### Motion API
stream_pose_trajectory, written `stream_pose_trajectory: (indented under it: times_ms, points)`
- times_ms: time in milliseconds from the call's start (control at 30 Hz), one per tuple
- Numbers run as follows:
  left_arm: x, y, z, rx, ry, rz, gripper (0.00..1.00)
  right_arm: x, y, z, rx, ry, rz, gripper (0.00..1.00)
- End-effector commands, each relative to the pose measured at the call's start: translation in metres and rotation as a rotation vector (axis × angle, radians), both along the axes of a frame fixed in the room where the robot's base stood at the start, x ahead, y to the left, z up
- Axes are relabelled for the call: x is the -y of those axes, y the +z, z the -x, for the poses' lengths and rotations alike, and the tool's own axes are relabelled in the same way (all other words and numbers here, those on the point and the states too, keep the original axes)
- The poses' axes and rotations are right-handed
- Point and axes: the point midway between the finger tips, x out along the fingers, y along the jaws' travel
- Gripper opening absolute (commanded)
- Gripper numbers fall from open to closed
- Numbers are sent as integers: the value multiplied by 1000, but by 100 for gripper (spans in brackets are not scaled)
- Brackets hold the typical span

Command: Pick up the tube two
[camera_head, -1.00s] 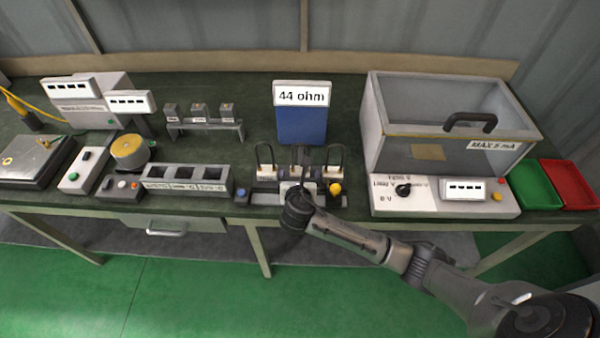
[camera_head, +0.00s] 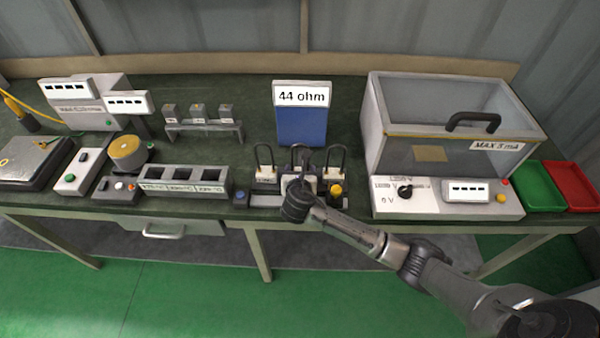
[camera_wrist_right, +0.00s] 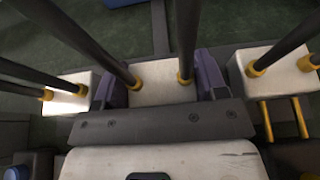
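Three dark U-shaped tubes with white base blocks stand upright in a row on the bench in the head view: a left tube (camera_head: 265,165), a middle tube (camera_head: 302,157) and a right tube (camera_head: 335,162). Their labels are too small to read. My right gripper (camera_head: 300,185) is at the middle tube, partly hiding its base. In the right wrist view, the purple fingers of my right gripper (camera_wrist_right: 163,85) flank the white block of the middle tube (camera_wrist_right: 160,82), with little or no gap. Contact is unclear. My left gripper is not in view.
A blue stand (camera_head: 301,125) with a 44 ohm sign is behind the tubes. A clear-walled box (camera_head: 440,150) with a control panel stands to the right. A slotted grey block (camera_head: 185,187) and a small rack (camera_head: 203,130) stand to the left. Neighbouring tubes flank my gripper closely.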

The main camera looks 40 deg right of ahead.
Motion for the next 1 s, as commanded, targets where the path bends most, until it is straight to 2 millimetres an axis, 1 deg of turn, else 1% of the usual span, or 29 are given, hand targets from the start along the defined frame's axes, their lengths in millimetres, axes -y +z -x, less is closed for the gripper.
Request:
stream_pose_trajectory:
  times_ms: [33,200,267,467,633,767,900,1000]
  points:
    - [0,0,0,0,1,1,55,0,0,0,0,0,0,58]
    - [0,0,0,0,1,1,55,0,0,0,0,0,0,42]
    - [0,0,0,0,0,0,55,0,1,0,1,0,1,37]
    - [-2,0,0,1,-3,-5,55,0,1,0,1,0,1,37]
    - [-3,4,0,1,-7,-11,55,0,9,0,2,1,0,37]
    - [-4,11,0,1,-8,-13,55,0,23,-1,3,1,1,37]
    - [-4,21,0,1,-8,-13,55,0,47,-1,4,1,1,37]
    - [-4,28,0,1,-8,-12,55,-7,55,17,1,3,1,37]
